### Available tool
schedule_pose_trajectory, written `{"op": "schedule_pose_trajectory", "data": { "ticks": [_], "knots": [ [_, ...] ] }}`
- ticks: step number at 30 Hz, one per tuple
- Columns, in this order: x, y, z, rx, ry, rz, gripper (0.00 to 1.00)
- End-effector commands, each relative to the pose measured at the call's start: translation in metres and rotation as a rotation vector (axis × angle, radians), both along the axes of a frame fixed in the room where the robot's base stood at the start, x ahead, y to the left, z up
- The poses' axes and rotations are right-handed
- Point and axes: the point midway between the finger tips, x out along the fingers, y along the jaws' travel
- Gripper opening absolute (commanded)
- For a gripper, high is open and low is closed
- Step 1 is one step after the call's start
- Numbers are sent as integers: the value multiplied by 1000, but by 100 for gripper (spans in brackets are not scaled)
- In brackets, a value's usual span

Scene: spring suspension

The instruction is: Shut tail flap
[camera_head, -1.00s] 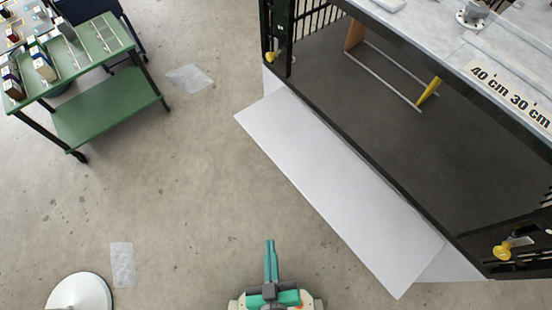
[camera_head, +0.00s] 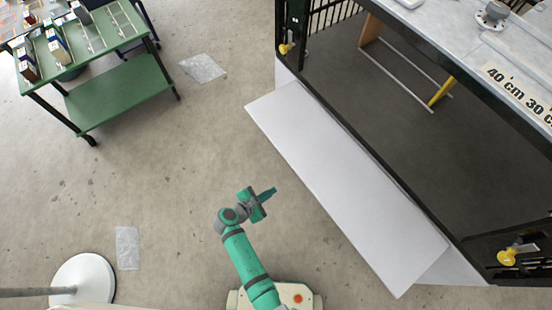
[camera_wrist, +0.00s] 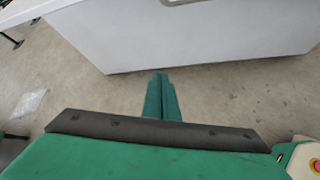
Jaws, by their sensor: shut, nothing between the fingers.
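The tail flap (camera_head: 345,190) is a long white panel hinged along the lower edge of a dark-framed bench or cart. It hangs open, tilted outward over the floor. In the wrist view the flap (camera_wrist: 190,38) spans the top of the picture, ahead of my fingers. My gripper (camera_head: 272,191) is shut and empty, above the floor to the left of the flap, with its fingers toward it. The shut fingers also show in the wrist view (camera_wrist: 161,80). A gap of floor appears between the fingertips and the flap there.
The dark cage-like frame (camera_head: 400,190) has yellow latches (camera_head: 506,256) at its corners. A green trolley (camera_head: 115,85) with boxes stands at upper left. A white round base (camera_head: 82,278) with a pole is at lower left. Open concrete floor lies between.

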Motion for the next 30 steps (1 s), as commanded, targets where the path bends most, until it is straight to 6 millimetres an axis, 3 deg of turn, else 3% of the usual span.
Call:
{"op": "schedule_pose_trajectory", "data": {
  "ticks": [1, 6, 13, 17, 30],
  "knots": [
    [16, 13, 10, -75, 12, 16, 0],
    [44, 39, 45, -300, 61, 27, 0],
    [57, 55, 71, -431, 91, 18, 0],
    [62, 49, 70, -443, 96, 13, 0],
    [102, -3, 44, -438, 96, 12, 0]
  ]
}}
